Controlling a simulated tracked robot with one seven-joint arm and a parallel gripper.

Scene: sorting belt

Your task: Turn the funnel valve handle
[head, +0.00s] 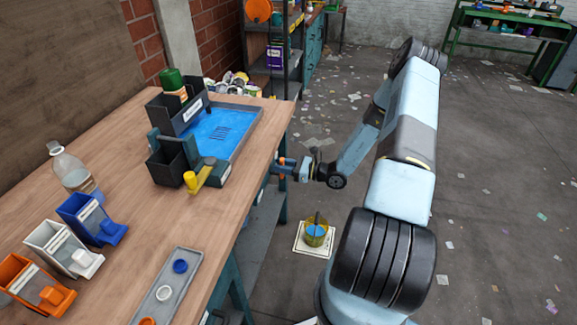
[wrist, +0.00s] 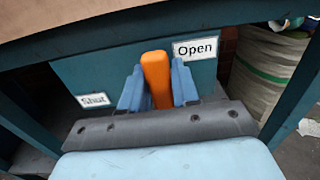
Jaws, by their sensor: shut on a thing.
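The orange valve handle (wrist: 158,84) stands nearly upright in the wrist view, between a "Shut" label (wrist: 95,100) at left and an "Open" label (wrist: 195,48) at right. The blue fingers of my gripper (wrist: 157,68) are closed on both sides of it. In the head view my gripper (head: 280,167) is at the table's right side, below the top's edge, and a little orange of the handle shows there. The handle's pivot and the funnel outlet are hidden.
A blue-floored tray (head: 245,122) sits on the wooden table (head: 130,205). A yellow container (head: 314,240) with something blue inside stands on a white pad on the floor. Blue, white and orange bins and a bottle (head: 70,170) stand at left. Open floor lies right.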

